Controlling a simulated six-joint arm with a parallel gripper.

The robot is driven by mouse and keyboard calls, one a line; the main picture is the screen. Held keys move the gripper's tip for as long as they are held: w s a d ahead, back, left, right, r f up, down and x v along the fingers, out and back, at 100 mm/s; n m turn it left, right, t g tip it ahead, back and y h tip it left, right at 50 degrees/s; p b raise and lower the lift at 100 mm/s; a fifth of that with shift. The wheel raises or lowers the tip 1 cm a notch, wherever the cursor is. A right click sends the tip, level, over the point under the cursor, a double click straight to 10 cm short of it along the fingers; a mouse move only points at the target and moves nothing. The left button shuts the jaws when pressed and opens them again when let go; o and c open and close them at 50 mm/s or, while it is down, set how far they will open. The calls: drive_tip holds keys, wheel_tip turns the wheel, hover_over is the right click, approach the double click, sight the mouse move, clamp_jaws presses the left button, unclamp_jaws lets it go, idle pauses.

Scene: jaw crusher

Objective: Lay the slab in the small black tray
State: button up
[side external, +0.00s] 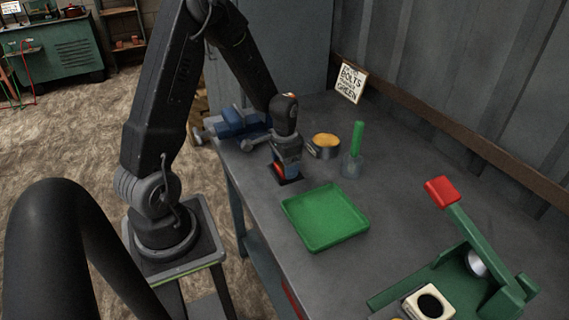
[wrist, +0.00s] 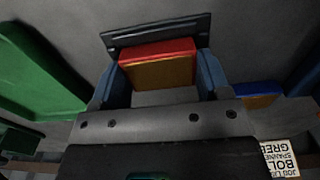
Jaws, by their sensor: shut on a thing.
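The slab (wrist: 157,63) shows a red face and an orange-brown face in the wrist view. My gripper (wrist: 158,82) is shut on it, with a blue finger at each end. In the side view my gripper (side external: 287,168) points down over the bench, and a little of the slab's red (side external: 279,169) shows between the fingers. The small black tray (side external: 292,181) is right under the gripper, mostly hidden by it. Its dark rim (wrist: 155,33) shows just beyond the slab in the wrist view. I cannot tell whether the slab touches the tray.
A green tray (side external: 325,218) lies in front of the gripper. A tin with yellow contents (side external: 325,145) and a green-handled thing in a clear jar (side external: 353,155) stand to the right. A blue vise (side external: 240,123) is behind left. The green crusher (side external: 465,270) with its red handle is front right.

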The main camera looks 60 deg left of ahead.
drive_tip(key=o, duration=1.1)
drive_tip(key=shift+s+d+f, duration=0.1)
drive_tip(key=shift+s+f, duration=0.1)
drive_tip(key=shift+f, duration=0.35)
drive_tip(key=shift+o, duration=0.3)
drive_tip(key=shift+w+r, duration=0.1)
drive_tip(key=shift+r, duration=0.4)
wheel_tip(320, 180, up, 11)
drive_tip(key=shift+w+r, duration=0.1)
drive_tip(key=shift+r, duration=0.05)
drive_tip(key=s+d+r+t, duration=0.2)
drive_tip(key=s+d+r, duration=0.2)
drive_tip(key=d, duration=0.2)
drive_tip(key=s+d+r+t, duration=0.1)
drive_tip(key=s+d+r, duration=0.3)
drive_tip(key=d, duration=0.1)
drive_tip(key=s+d+r+t, duration=0.2)
drive_tip(key=s+d+r, duration=0.2)
drive_tip(key=d, duration=0.2)
drive_tip(key=shift+s+d+r+t, duration=0.3)
drive_tip(key=shift+s+d+r, duration=0.05)
